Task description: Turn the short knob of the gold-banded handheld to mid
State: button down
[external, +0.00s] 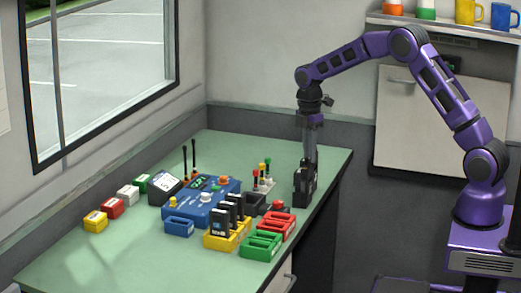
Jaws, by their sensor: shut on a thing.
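My gripper (310,158) points straight down over the right edge of the green table. It is shut on the top of a dark, boxy handheld (304,188) that stands upright there. The jaws hide its top, so its knobs do not show, and no gold band can be made out at this size. More dark handhelds (218,222) stand upright in a yellow holder (223,242) to the left, nearer the camera. Their bands and knobs are too small to tell.
A green holder (261,245), a red holder (276,226) and a blue holder (179,227) stand near the yellow one. A blue console (200,205) and small coloured boxes (95,221) lie left. The table's far part (240,150) is clear.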

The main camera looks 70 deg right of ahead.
jog(key=c, duration=0.8)
grip_release()
jog(key=shift+c, duration=0.2)
notch_tip(320, 180, up, 17)
jog(key=p, duration=0.1)
jog(key=shift+w+d+r+p, duration=0.15)
jog(key=shift+w+r+p, duration=0.05)
jog(key=shift+w+p, duration=0.15)
